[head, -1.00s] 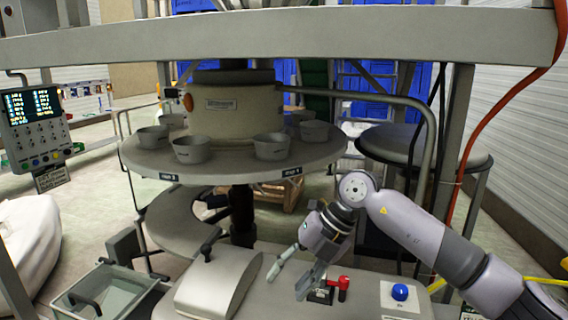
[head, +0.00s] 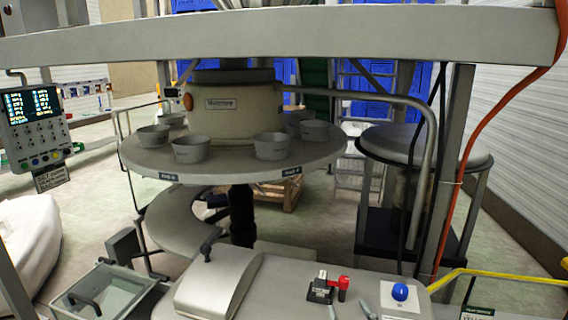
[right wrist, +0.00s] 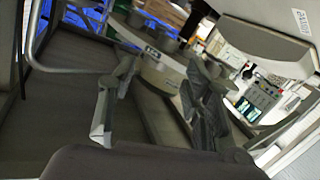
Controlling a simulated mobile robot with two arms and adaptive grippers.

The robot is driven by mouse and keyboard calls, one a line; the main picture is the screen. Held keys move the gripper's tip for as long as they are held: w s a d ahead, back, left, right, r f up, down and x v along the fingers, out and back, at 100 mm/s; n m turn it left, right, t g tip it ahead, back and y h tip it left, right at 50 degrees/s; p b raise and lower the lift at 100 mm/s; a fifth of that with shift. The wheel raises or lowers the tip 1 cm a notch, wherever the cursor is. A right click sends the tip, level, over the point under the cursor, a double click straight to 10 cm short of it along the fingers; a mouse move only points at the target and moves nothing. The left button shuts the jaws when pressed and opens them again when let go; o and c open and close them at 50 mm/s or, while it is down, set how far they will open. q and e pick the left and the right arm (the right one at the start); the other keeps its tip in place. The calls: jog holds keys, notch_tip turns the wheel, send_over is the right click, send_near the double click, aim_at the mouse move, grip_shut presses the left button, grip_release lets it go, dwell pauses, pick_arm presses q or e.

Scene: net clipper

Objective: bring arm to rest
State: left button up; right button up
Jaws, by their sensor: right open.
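My right gripper (head: 350,312) shows only as two pale fingertips at the bottom edge of the head view, in front of the grey console. The fingertips stand apart with nothing between them. The rest of my right arm is out of that view. In the right wrist view the gripper (right wrist: 152,115) is open and empty, its two fingers spread on either side of a tilted view of the machine. My left gripper is not in view.
The console holds a red switch (head: 343,283) on a black base and a blue button (head: 400,292). A round grey table (head: 235,168) with several cups stands behind. A thick grey beam (head: 280,35) crosses above. A yellow rail (head: 500,275) runs at right.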

jog(key=s+d+f+m+g, duration=0.1)
jog(key=s+d+f+g, duration=0.1)
jog(key=s+f+g, duration=0.5)
jog(key=s+d+f+g+h, duration=0.1)
jog(key=s+d+f, duration=0.3)
jog(key=s, duration=0.7)
jog(key=s+d+f+m+g, duration=0.1)
jog(key=s+f+g, duration=0.4)
jog(key=s+f, duration=0.3)
notch_tip(320, 180, down, 31)
jog(key=s+g+b, duration=0.1)
jog(key=s+b, duration=0.2)
jog(key=b, duration=0.2)
pick_arm(q)
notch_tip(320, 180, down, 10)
jog(key=b, duration=0.5)
pick_arm(e)
jog(key=s+d+f, duration=0.1)
jog(key=s+f, duration=0.7)
jog(key=f, duration=0.2)
jog(key=s+d+f+g, duration=0.1)
jog(key=s+f, duration=0.7)
jog(key=f, duration=0.3)
jog(key=shift+s+d, duration=0.2)
jog(key=shift+d, duration=0.15)
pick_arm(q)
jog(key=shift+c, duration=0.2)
pick_arm(e)
jog(key=shift+s, duration=0.15)
